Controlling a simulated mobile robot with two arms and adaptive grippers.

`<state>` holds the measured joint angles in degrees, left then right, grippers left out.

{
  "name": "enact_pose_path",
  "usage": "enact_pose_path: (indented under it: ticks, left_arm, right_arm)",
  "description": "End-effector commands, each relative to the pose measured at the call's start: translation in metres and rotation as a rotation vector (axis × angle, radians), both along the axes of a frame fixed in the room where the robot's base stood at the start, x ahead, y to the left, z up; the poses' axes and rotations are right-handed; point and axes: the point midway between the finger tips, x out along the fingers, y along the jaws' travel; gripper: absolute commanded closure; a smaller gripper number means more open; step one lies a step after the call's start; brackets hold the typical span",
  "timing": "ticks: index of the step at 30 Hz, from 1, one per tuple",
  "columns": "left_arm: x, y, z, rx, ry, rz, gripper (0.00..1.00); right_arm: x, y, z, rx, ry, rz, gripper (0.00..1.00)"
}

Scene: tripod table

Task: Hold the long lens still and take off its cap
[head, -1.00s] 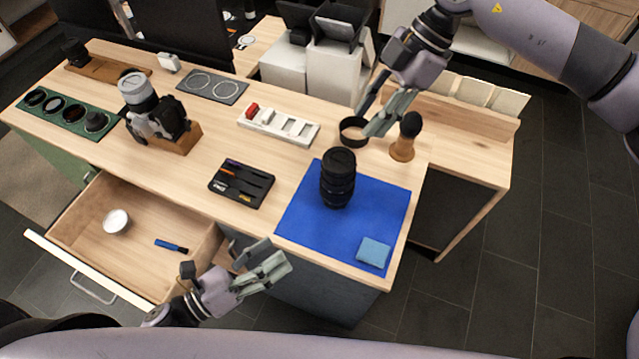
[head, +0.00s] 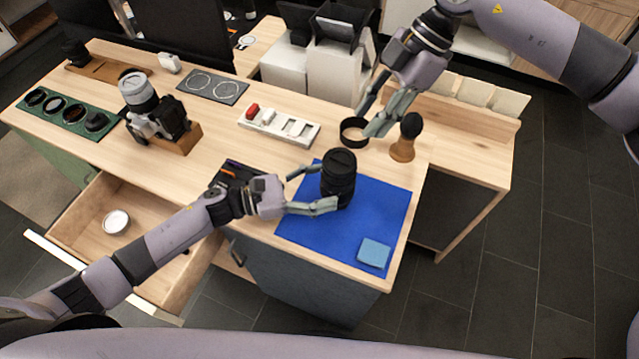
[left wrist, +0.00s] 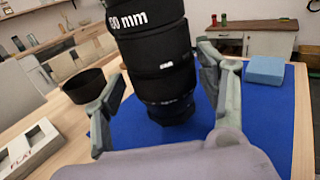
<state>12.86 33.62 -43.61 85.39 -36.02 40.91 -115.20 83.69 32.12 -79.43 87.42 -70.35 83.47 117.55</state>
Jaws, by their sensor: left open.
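The long black lens (head: 339,186) stands upright on the blue mat (head: 300,232). Its dark cap (head: 340,158) shows as the flat top in the head view. In the left wrist view the lens (left wrist: 160,62) stands between my fingers, with its top cut off by the frame and the cap out of sight. My left gripper (head: 322,187) is open, with one finger on each side of the lens and gaps visible in the wrist view. My right gripper (head: 374,122) is open and empty, behind and to the right of the lens, near the black ring.
The black ring (head: 354,131) and a wooden-handled brush (head: 404,138) stand behind the mat. A blue cloth (head: 374,252) lies at the mat's front right. A black tool tray (head: 228,172) is partly hidden under my left arm. The open drawer (head: 75,215) juts out at left.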

Motion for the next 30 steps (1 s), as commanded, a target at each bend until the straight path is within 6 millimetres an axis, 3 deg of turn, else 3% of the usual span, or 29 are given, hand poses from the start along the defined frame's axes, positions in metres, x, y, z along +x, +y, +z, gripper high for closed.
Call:
enact_pose_path:
  ticks: [15, 26, 30]
  left_arm:
    - [0.021, -0.063, 0.0, 0.001, 0.003, -0.001, 0.34]
    - [0.023, -0.069, -0.001, 0.002, 0.004, 0.0, 0.34]
    - [0.023, -0.069, -0.001, 0.002, 0.004, 0.0, 0.42]
  right_arm:
    - [0.0, 0.0, 0.0, 0.0, 0.0, 0.0, 0.67]
    - [0.0, 0.0, 0.0, 0.0, 0.0, 0.0, 0.67]
    - [0.0, 0.0, 0.0, 0.0, 0.0, 0.0, 0.67]
